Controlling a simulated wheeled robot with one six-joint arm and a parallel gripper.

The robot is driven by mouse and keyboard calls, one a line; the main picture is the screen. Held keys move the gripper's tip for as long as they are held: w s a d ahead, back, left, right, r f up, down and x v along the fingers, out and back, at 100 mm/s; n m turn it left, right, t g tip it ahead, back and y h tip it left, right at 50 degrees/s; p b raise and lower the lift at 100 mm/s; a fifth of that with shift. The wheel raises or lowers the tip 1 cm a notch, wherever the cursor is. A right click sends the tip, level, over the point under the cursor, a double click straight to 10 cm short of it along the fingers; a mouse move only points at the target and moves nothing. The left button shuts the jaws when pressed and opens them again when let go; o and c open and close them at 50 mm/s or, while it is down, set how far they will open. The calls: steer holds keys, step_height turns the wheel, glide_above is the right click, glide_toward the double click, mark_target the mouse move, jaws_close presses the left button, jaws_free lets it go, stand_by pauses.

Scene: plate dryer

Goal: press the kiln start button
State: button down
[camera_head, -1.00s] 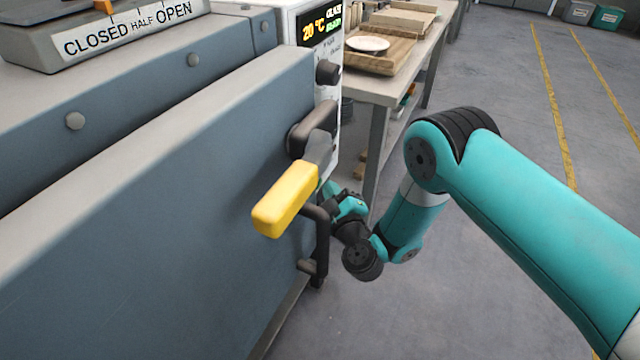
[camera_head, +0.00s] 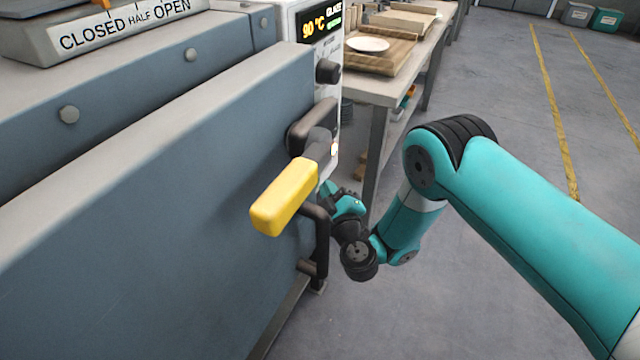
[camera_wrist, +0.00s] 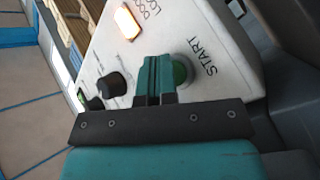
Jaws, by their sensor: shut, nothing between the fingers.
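The kiln control panel (camera_wrist: 215,35) is white and fills the middle of the wrist view. The green round start button (camera_wrist: 180,72) sits on it beside the word START, partly hidden behind my gripper. My gripper (camera_wrist: 157,62) is shut and empty, its teal fingertips right at the button; I cannot tell whether they touch it. An orange-white lamp (camera_wrist: 127,22) is lit on the panel. In the head view the kiln display (camera_head: 320,27) reads 90 °C and GLAZE. My gripper there (camera_head: 330,190) is mostly hidden behind the kiln's door handle.
The yellow door handle (camera_head: 285,197) and dark latch stick out from the blue-grey kiln door (camera_head: 190,210), close to my arm. A black knob (camera_head: 328,72) stands on the panel. A wooden table (camera_head: 385,90) with a plate (camera_head: 368,44) is behind. The floor at right is clear.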

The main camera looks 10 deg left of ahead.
steer(key=shift+r, duration=0.1)
steer(key=shift+s+d+p, duration=0.3)
steer(key=shift+d+p, duration=0.55)
steer(key=shift+p, duration=0.15)
steer(key=shift+s+d+p, duration=0.25)
steer(key=shift+s+d, duration=0.05)
steer(key=shift+d, duration=0.5)
steer(key=shift+s+d+p, duration=0.25)
steer(key=shift+d, duration=0.5)
steer(key=shift+s+d+p, duration=0.25)
steer(key=shift+s+d, duration=0.05)
steer(key=shift+d, duration=0.5)
